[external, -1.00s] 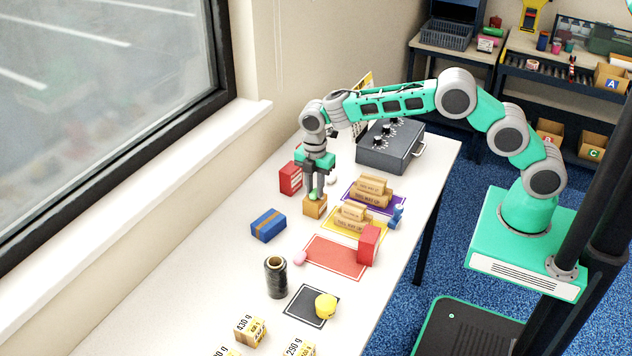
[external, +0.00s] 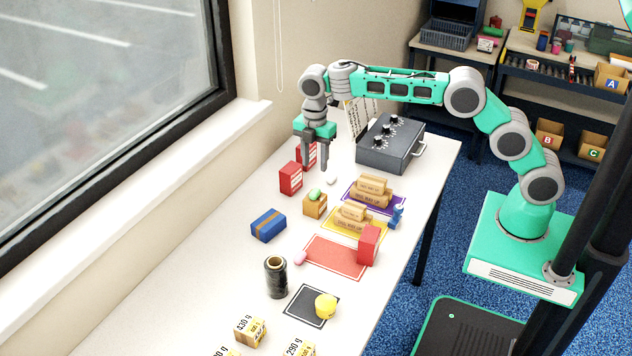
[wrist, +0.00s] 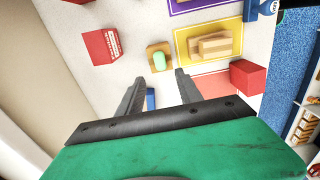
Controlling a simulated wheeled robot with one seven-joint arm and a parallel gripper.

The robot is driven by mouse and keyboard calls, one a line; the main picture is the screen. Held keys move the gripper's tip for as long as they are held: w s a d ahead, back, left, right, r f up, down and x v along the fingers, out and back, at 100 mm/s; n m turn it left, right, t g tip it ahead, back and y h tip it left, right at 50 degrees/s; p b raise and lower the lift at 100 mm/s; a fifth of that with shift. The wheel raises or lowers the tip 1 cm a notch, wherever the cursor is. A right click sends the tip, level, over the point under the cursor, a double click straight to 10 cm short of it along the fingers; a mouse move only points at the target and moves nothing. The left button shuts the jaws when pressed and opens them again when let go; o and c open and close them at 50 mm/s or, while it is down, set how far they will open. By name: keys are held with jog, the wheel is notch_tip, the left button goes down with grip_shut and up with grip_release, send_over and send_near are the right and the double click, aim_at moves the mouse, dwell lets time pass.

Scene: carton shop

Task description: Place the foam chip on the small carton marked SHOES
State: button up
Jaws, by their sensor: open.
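A green foam chip (external: 315,194) lies on top of a small tan carton (external: 313,209) on the white table. In the wrist view the chip (wrist: 159,62) rests on the carton's top (wrist: 151,51), just beyond my fingertips. I cannot read any marking on this carton. My gripper (external: 313,169) is raised above and behind the carton, apart from it. Its two fingers (wrist: 160,78) are spread with nothing between them.
Red boxes (external: 290,179) stand beside the gripper, and a blue box (external: 268,226) lies left of the carton. Stacked tan cartons (external: 351,218) sit on yellow and purple mats. A grey knobbed box (external: 390,146) stands behind.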

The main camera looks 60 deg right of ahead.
jog(key=s+d+r+m+t, duration=0.1)
jog(key=s+d+r+m, duration=0.35)
jog(key=s, duration=0.25)
jog(key=s+d+r+m+t, duration=0.1)
jog(key=s+d+r+m, duration=0.35)
jog(key=s, duration=0.25)
jog(key=s+d+f+m, duration=0.1)
jog(key=s+f+m, duration=0.1)
jog(key=s, duration=0.3)
jog(key=s+d+f+m+t, duration=0.1)
jog(key=s+m, duration=0.3)
jog(key=s, duration=0.2)
jog(key=s+d+f+m+t, duration=0.1)
jog(key=s+d+f+m, duration=0.1)
jog(key=s, duration=0.3)
jog(key=shift+s+f+m, duration=0.35)
jog(key=shift+s+m, duration=0.05)
jog(key=shift+m, duration=0.1)
